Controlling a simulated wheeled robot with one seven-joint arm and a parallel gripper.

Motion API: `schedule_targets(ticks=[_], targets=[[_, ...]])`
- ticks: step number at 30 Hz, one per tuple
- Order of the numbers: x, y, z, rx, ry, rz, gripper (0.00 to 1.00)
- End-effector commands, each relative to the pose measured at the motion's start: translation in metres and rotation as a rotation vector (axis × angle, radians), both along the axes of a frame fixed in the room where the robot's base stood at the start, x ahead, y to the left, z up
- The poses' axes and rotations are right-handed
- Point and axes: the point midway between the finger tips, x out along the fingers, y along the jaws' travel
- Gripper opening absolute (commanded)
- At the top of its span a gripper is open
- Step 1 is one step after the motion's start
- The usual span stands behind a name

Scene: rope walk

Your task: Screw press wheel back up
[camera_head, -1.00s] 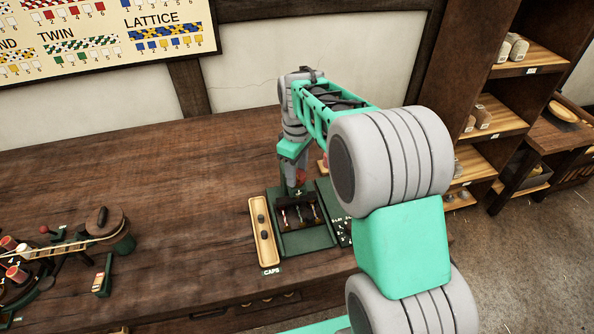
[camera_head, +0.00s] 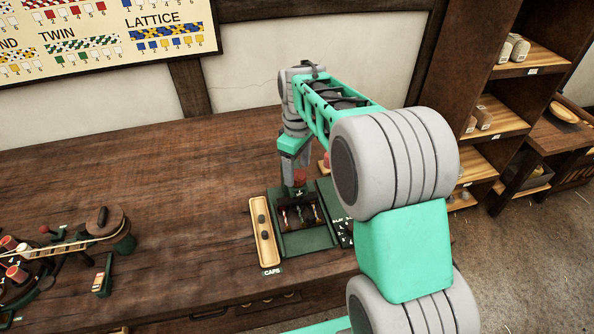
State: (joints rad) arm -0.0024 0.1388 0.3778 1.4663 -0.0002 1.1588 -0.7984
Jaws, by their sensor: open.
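The press (camera_head: 306,243) is a dark green frame on the workbench, right of the middle. A small red part (camera_head: 300,176), perhaps its wheel, shows at the top of the press; it is too small to make out well. My gripper (camera_head: 294,183) points down over the back of the press, close to the red part. The jaws are open; whether they touch or surround the red part I cannot tell. Thin coloured strands show inside the press frame.
A wooden tray (camera_head: 270,262) marked CAPS, with dark caps, lies left of the press. A dark panel with white marks (camera_head: 335,212) stands at its right. A rope machine (camera_head: 75,245) is at the far left. The bench (camera_head: 180,190) between is clear.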

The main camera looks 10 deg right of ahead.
Motion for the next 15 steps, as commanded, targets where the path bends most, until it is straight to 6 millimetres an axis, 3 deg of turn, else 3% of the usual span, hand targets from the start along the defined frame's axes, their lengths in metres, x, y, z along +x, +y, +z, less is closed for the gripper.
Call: schedule_targets(ticks=[7,15], targets=[[0.001,0.001,0.050,0.000,-0.006,0.001,0.67],[0.000,0.001,0.065,0.000,-0.001,0.002,0.67]])
